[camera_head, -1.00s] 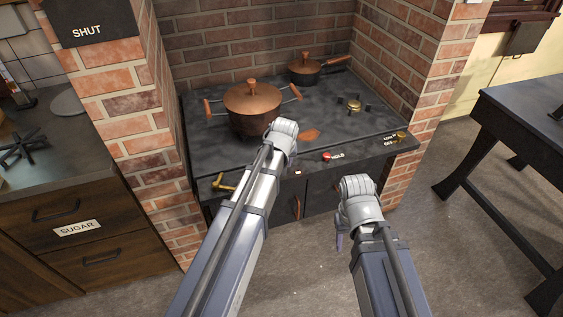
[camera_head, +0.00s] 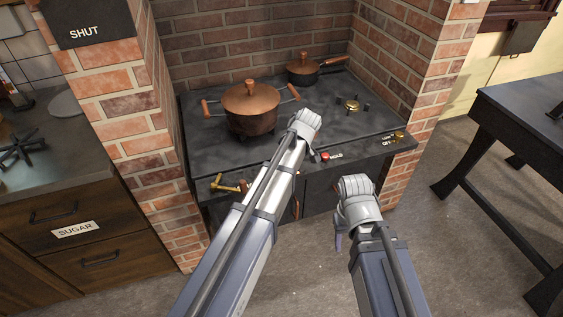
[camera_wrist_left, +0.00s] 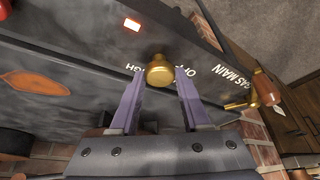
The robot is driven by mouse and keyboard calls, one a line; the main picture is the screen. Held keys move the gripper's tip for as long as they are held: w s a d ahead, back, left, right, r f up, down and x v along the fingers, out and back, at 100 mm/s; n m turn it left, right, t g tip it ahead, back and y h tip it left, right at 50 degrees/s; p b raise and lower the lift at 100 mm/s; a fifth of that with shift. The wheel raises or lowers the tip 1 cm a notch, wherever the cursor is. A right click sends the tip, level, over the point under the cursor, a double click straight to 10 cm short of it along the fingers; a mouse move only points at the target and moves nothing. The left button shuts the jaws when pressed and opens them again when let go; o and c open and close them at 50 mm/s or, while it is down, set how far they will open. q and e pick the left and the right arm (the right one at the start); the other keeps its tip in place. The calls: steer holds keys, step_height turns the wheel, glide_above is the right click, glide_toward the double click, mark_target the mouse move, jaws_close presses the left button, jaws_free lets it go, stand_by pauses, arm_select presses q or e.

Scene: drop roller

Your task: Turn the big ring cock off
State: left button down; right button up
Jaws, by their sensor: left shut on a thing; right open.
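In the left wrist view a round brass cock (camera_wrist_left: 160,70) stands on the stove's dark front panel beside the letters OFF and HIGH. The two purple fingers of my left gripper (camera_wrist_left: 159,82) lie on either side of it, shut on it. In the head view this cock and the left fingers are hidden behind my left wrist. My right gripper (camera_head: 338,242) hangs low in front of the stove, open and apart from everything; only part of a purple finger shows below its wrist.
A copper-lidded pot (camera_head: 250,108) and a smaller pan (camera_head: 304,70) stand on the stove top. A brass lever (camera_head: 229,185) sits at the panel's left, another brass cock (camera_head: 398,137) at its right, and a red button (camera_head: 323,156) between. A dark table (camera_head: 520,110) stands right.

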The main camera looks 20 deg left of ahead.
arm_select(q)
steer(key=shift+w+n+g, duration=0.1)
steer(key=shift+n+g, duration=0.2)
steer(key=shift+n, duration=0.5)
steer(key=shift+c, duration=1.8)
jaws_free()
steer(key=p+v, duration=0.7)
steer(key=v, duration=0.1)
steer(key=shift+f, duration=0.1)
